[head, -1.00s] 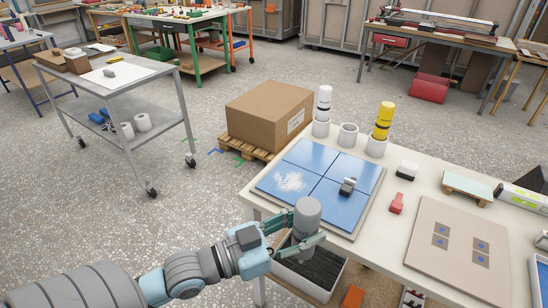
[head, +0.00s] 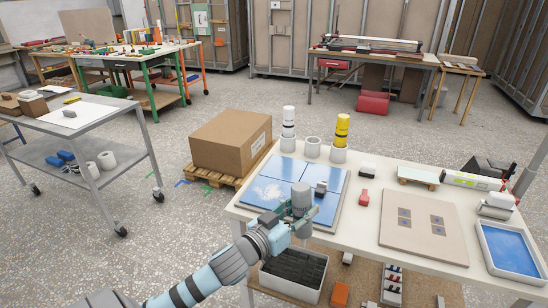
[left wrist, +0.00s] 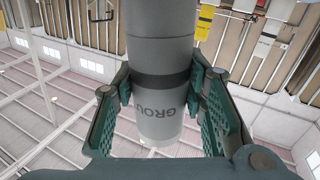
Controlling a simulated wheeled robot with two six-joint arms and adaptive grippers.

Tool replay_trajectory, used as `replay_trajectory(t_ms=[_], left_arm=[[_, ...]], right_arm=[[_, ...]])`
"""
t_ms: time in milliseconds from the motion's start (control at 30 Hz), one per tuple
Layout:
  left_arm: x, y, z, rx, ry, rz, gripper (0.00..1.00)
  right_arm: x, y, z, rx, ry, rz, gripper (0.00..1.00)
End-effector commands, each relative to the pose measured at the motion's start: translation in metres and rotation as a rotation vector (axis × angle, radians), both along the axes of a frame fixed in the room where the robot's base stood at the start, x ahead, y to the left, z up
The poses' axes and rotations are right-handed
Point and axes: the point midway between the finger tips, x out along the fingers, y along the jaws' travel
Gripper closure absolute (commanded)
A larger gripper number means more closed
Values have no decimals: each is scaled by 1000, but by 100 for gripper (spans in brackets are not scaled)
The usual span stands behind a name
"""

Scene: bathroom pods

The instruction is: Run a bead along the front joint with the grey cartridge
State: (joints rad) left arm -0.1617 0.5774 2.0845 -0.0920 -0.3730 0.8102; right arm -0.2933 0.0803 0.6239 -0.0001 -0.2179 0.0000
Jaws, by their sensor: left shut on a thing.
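My left gripper (head: 301,219) is shut on the grey cartridge (head: 301,197) and holds it upright at the front edge of the blue tile panel (head: 336,218). In the left wrist view the cartridge (left wrist: 160,62) stands between the green fingers (left wrist: 165,110), with a dark band and part of the lettering "GROU". The panel has four blue tiles with thin pale joints between them. A whitish patch (head: 271,191) covers part of its left tiles. The cartridge and gripper hide part of the front edge, and I cannot tell whether the cartridge tip touches a joint. My right gripper is out of view.
A white cartridge (head: 288,122) and a yellow one (head: 342,130) stand in holders behind the panel, with an empty holder (head: 312,147) between. A grey-black block (head: 321,188) sits on the panel. A red item (head: 364,197) and beige board (head: 421,222) lie right. A bin (head: 293,287) is below.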

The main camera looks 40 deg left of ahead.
Motion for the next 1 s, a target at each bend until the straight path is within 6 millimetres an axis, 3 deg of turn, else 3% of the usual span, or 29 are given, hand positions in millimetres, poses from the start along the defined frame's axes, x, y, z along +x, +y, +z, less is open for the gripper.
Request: replay_trajectory(t_ms=[100, 200, 333, 467, 800, 1000], left_arm=[[36, 60, 21, -57, -1, 216, 100], [52, 103, 38, -101, -5, 375, 100], [60, 136, 52, -134, -11, 503, 100], [61, 146, 51, -145, -11, 545, 100], [60, 145, 7, -143, -11, 542, 100], [60, 145, -4, -142, -12, 540, 100]], right_arm=[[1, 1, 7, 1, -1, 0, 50], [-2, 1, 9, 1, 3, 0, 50], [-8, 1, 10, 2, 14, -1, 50], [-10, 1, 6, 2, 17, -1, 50], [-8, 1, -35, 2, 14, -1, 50], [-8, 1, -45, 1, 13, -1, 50]])
